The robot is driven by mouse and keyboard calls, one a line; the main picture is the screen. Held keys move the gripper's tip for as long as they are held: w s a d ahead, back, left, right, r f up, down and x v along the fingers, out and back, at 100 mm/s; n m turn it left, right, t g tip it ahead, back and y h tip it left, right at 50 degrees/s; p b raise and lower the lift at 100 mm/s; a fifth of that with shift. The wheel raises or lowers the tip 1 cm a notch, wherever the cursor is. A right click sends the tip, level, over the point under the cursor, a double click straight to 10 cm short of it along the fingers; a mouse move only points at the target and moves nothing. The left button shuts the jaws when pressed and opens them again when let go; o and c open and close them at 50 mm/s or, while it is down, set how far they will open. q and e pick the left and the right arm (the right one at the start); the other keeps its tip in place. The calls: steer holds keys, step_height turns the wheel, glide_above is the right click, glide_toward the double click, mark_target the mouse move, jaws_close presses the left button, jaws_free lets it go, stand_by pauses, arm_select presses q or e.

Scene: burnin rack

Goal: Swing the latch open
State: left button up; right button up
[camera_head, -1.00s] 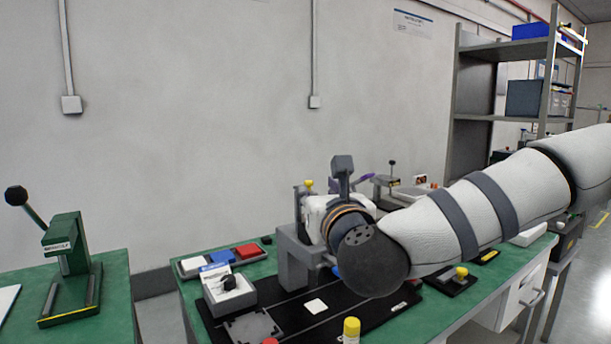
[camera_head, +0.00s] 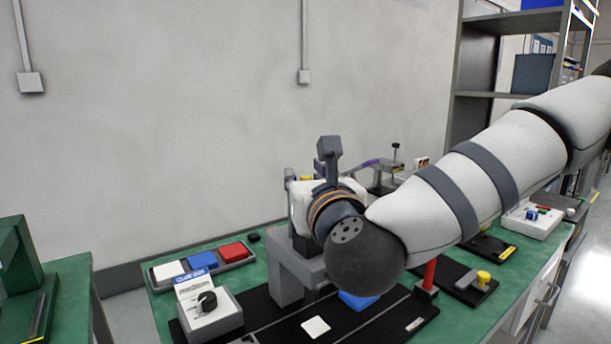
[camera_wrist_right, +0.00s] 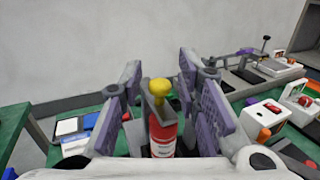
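In the right wrist view, a yellow knob (camera_wrist_right: 157,87) sits on a grey latch arm (camera_wrist_right: 152,104) next to an upright red cylinder (camera_wrist_right: 162,138). My right gripper (camera_wrist_right: 159,76) has its purple-padded fingers spread on both sides of the knob, with gaps, and holds nothing that I can see. In the head view my right wrist (camera_head: 335,210) hangs over the grey bracket (camera_head: 300,272) and hides most of the latch. Only a small bit of yellow (camera_head: 306,178) shows behind it. My left gripper is not in view.
A tray of white, blue and red blocks (camera_head: 202,262) and a box with a black dial (camera_head: 207,303) stand left of the bracket. A red post (camera_head: 429,274) and a yellow-knobbed fixture (camera_head: 483,278) stand right. Behind is a fixture with a purple handle (camera_head: 370,163).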

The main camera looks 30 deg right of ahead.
jaws_close()
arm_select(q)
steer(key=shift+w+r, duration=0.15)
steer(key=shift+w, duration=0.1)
arm_select(e)
steer(key=shift+w+f+n+y, duration=0.1)
steer(key=shift+n+y, duration=0.2)
steer(key=shift+y, duration=0.1)
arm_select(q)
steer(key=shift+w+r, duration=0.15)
arm_select(e)
steer(key=shift+d+n+y, duration=0.2)
steer(key=shift+n+y, duration=0.1)
steer(key=shift+y, duration=0.2)
